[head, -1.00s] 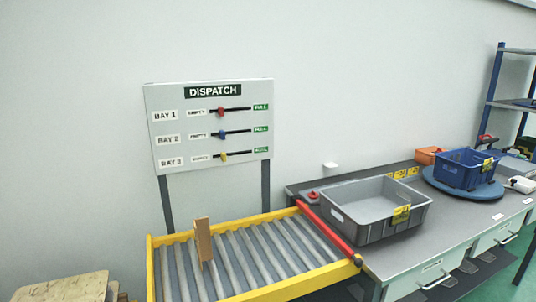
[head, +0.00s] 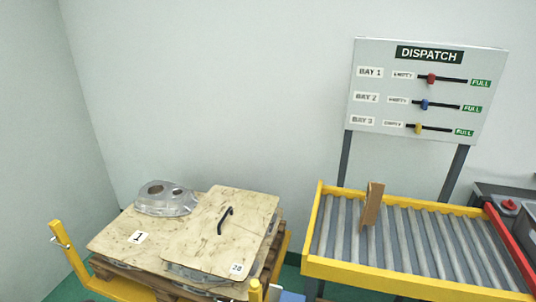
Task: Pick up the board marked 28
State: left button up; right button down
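The board marked 28 (head: 200,235) is a pale wooden sheet with a black handle (head: 225,220) on top and a white "28" label (head: 236,268) at its front right corner. It lies on the right part of a stack on a pallet, partly over castings whose edges show beneath it. A second wooden board marked 1 (head: 112,240) lies to its left, slightly lower. A silver aluminium casting (head: 166,199) rests at the back of that board. Neither of my grippers is in view.
A yellow frame (head: 72,262) surrounds the wooden pallet (head: 150,287). To its right stands a yellow-edged roller conveyor (head: 400,276) with an upright brown piece (head: 371,204) on it. A dispatch panel (head: 425,95) stands behind. A red bar (head: 510,238) crosses the conveyor's right end.

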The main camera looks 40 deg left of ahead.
aim_at(223, 236)
jog(key=u, duration=1.55)
